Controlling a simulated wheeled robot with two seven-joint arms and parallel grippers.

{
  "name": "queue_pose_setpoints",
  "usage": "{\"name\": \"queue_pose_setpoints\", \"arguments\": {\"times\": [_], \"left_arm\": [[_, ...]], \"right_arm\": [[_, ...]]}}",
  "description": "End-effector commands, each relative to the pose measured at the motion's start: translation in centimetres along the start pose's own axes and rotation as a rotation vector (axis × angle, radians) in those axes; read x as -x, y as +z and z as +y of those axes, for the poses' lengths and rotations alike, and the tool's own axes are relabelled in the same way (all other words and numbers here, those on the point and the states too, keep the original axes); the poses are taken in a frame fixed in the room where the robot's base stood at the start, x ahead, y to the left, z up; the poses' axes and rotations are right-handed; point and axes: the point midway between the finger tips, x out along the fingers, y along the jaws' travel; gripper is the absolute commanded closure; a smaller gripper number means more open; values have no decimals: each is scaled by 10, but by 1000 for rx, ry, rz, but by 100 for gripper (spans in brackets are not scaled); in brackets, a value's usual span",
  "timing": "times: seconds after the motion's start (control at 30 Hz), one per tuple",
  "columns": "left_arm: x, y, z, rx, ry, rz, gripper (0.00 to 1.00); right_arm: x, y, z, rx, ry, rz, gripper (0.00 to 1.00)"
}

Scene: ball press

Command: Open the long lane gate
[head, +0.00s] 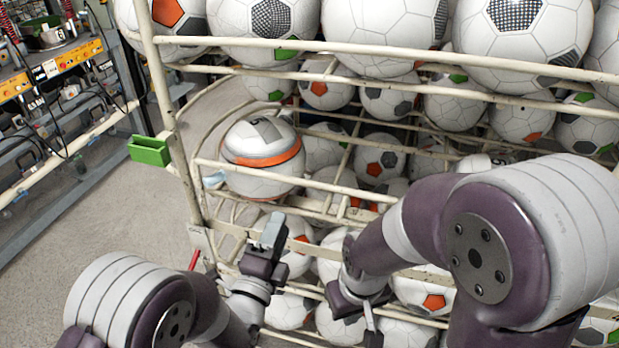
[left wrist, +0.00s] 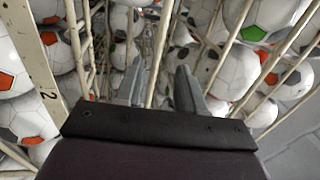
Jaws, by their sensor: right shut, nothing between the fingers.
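The cream tube rack (head: 400,50) holds balls in stacked lanes. A low cream bar (head: 225,164) crosses the front of the lane with an orange-striped ball (head: 262,158); I cannot tell for sure whether this bar is the long lane gate. My left gripper (head: 272,232) is just below that lane, in front of the rack. In the left wrist view its two fingers (left wrist: 160,88) stand apart, with cream tubes behind and no object clearly held. My right gripper (head: 368,318) is shut and empty, lower and to the right, pointing down before the lower lanes.
Several white balls with black, orange and green patches fill the rack. A green box (head: 150,150) is fixed at the left post. A small red part (head: 194,260) sits low by that post. Shelving with machines (head: 55,80) stands far left. Grey floor (head: 95,220) is clear between.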

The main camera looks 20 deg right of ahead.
Motion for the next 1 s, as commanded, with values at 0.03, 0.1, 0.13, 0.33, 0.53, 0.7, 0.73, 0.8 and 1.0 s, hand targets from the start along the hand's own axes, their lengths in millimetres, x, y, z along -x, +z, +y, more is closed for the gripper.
{"name": "queue_pose_setpoints", "arguments": {"times": [0.03, 0.1, 0.13, 0.33, 0.53, 0.7, 0.73, 0.8, 1.0], "left_arm": [[-4, 0, -1, -18, -2, 0, 62], [-13, 0, -2, -24, -3, 0, 62], [-19, 0, -2, -23, -1, 0, 62], [-72, 1, -3, -21, -1, -1, 62], [-109, 1, -1, -20, 2, -1, 62], [-124, 1, 0, -20, 2, -1, 62], [-125, 1, 0, -20, 3, -1, 62], [-126, 1, 0, -20, 3, -1, 62], [-126, 1, 0, -19, 3, -1, 65]], "right_arm": [[1, 0, 0, 0, 0, 0, 100], [4, 0, 0, 0, 0, 0, 100], [5, -1, 0, 0, 0, 0, 100], [16, -2, 0, 0, 0, 0, 100], [22, -3, 0, 0, 0, 0, 100], [24, -3, 0, 0, 0, 0, 100], [24, -3, 0, 0, 0, 0, 100], [24, -3, 0, 0, 0, 0, 100], [23, -3, 0, 0, 0, 0, 100]]}}
